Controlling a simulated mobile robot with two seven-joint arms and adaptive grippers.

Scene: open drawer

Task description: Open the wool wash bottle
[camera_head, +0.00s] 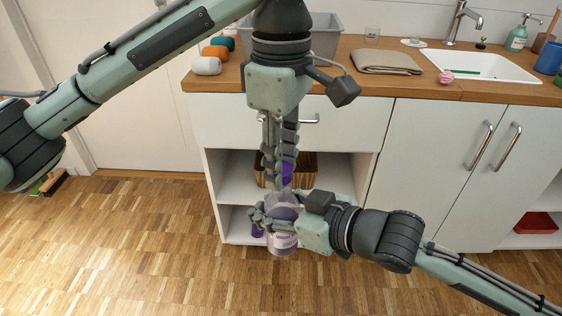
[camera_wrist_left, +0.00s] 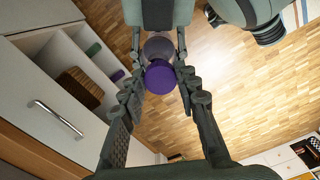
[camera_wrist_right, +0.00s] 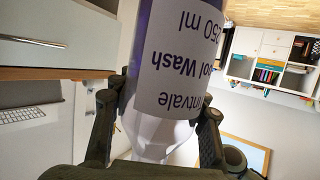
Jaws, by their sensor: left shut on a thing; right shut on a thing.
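The wool wash bottle (camera_head: 284,243) is upright in front of the open shelves; it is clear, with a pale label and purple contents. My right gripper (camera_head: 268,214) is shut around its upper body from the side. In the right wrist view the bottle's label (camera_wrist_right: 178,62) appears upside down between the fingers. My left gripper (camera_head: 281,180) points down from above and is shut on the purple cap (camera_head: 287,172). The cap also shows between its fingers in the left wrist view (camera_wrist_left: 160,77). Fingers hide the neck, so I cannot tell whether the cap is seated.
A wooden counter (camera_head: 430,85) with a sink (camera_head: 490,66), a folded cloth (camera_head: 387,62) and a grey bin (camera_head: 325,42) lies behind. A brown basket (camera_head: 305,167) is on the shelf behind the grippers. The floor (camera_head: 150,250) in front is clear.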

